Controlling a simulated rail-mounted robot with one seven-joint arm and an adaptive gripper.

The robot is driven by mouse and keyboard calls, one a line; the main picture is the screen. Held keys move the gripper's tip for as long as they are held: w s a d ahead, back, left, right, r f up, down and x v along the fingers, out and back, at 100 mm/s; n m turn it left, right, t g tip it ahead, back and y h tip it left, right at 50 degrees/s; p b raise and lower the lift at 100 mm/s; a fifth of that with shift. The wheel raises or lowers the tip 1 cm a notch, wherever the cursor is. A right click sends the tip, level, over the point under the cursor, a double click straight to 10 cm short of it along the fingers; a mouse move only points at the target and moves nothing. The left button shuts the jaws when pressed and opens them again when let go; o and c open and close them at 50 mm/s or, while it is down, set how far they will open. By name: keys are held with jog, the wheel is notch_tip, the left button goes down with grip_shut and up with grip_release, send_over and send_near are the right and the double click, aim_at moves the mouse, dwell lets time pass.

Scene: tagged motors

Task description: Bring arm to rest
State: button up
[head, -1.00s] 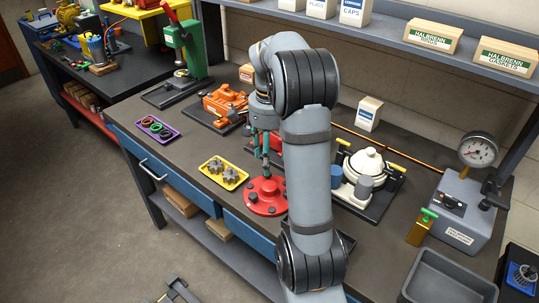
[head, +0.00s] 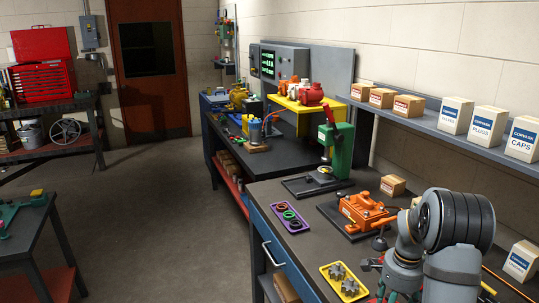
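My arm rises at the lower right of the head view, its thick dark-ringed joint bending over toward my gripper (head: 396,292). Only the upper part of my gripper shows, with teal finger parts at the bottom edge. Its fingertips are cut off, so I cannot tell whether it is open or holds anything. It hangs over the near bench, right of the yellow tray (head: 344,282) with grey gears.
A purple tray (head: 290,218) with rings and a green press (head: 338,148) stand on the near bench (head: 262,192). A wall shelf (head: 420,122) carries several boxes. A small box (head: 521,261) stands right of my arm. A yellow stand (head: 304,106) is farther back. Open floor lies left.

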jog(key=shift+w+f, duration=0.1)
jog(key=shift+r, duration=1.5)
